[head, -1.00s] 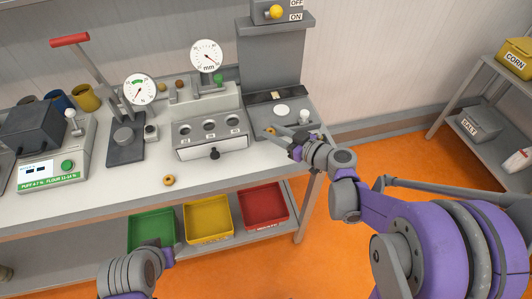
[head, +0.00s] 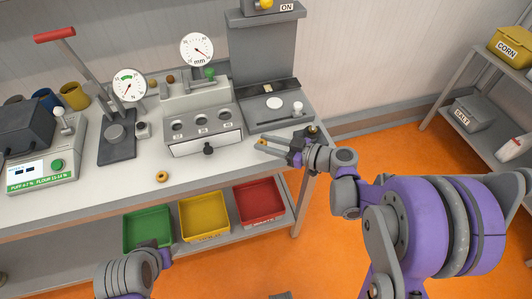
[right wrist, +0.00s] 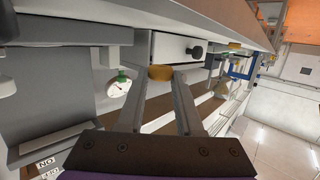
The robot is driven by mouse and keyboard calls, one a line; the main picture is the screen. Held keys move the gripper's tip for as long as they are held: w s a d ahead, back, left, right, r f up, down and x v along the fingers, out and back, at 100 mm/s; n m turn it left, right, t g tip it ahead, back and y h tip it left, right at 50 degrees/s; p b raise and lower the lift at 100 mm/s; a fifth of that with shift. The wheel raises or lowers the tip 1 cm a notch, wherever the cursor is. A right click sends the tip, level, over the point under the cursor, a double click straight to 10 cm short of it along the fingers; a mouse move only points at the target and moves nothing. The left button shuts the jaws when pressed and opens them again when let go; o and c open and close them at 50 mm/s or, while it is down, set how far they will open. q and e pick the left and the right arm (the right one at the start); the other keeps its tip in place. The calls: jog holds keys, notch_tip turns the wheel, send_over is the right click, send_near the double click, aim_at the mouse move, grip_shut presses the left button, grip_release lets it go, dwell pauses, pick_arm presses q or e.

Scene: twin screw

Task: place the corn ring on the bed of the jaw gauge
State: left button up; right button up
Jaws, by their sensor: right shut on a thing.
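The corn ring, small and yellow-brown, is between the fingertips of my right gripper (head: 263,144) in the head view. In the right wrist view the ring (right wrist: 160,73) is gripped between the two finger ends (right wrist: 161,76). The fingers point left, above the right front part of the bench. The jaw gauge seems to be the grey device with the round "mm" dial (head: 197,49) and green knob, left of and behind the gripper. Its bed is hard to make out. Only part of my left arm shows at the bottom; its fingers are not visible.
Another ring (head: 162,176) lies on the bench (head: 110,195). Green, yellow and red trays (head: 259,204) sit below.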

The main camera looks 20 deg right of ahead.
aim_at(267, 156)
jog(key=shift+f, duration=2.1)
jog(key=shift+b, duration=0.35)
jog(key=shift+f, duration=0.25)
jog(key=o, duration=0.9)
jog(key=shift+r, duration=0.1)
